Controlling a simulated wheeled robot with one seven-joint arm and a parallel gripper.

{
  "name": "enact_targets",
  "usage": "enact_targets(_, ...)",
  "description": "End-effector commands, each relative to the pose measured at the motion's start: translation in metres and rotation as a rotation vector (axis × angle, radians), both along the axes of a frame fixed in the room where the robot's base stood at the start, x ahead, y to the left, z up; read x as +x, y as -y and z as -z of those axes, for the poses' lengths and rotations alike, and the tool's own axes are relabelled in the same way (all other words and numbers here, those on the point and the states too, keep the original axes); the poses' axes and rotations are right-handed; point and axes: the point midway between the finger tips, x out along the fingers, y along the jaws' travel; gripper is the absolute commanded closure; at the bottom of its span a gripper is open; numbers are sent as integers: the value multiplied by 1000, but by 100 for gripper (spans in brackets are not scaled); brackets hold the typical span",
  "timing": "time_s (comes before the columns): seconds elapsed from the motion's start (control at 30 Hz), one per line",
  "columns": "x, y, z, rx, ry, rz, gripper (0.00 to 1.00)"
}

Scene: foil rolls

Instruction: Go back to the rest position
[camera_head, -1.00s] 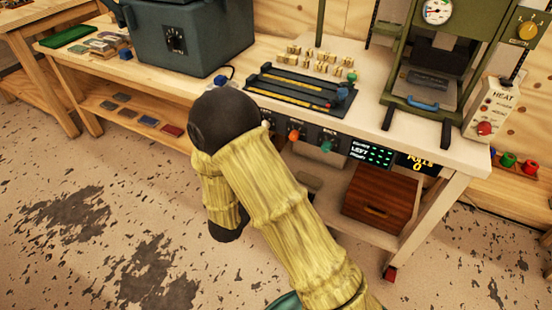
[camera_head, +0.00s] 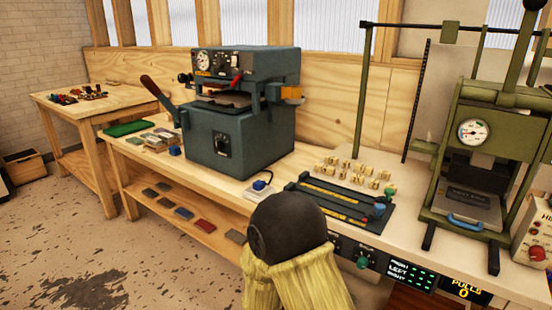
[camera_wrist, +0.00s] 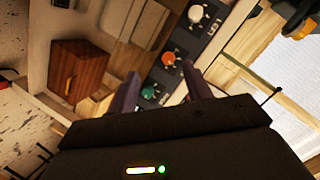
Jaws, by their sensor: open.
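My gripper (camera_wrist: 160,88) shows in the wrist view with its two dark fingers apart and nothing between them. Past the fingers are a control panel (camera_wrist: 150,92) with orange, green and white knobs and a wooden drawer box (camera_wrist: 76,70). In the head view my arm, with a yellow sleeve and a dark rounded joint, rises at the bottom centre in front of the workbench (camera_head: 225,187). The gripper itself is hidden or out of frame there.
A blue-grey press (camera_head: 240,130) stands on the bench, with a black rail fixture (camera_head: 340,200) and several small brass blocks (camera_head: 350,172) to its right. A green press (camera_head: 485,150) stands at the right. Bare floor (camera_head: 110,260) lies at the left.

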Motion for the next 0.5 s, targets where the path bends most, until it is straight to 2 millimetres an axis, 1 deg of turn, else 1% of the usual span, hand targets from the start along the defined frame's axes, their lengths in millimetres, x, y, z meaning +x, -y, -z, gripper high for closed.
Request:
enact_targets(0.03, 4, 3, -4, 16, -49, -40, 50)
enact_targets(0.13, 7, 4, -6, 27, -162, -146, 50)
enact_targets(0.27, 2, 5, -10, 17, -304, -296, 50)
enact_targets(0.37, -8, 9, -15, -8, -409, -415, 50)
enact_targets(0.5, -32, 18, -22, -68, -557, -585, 50)
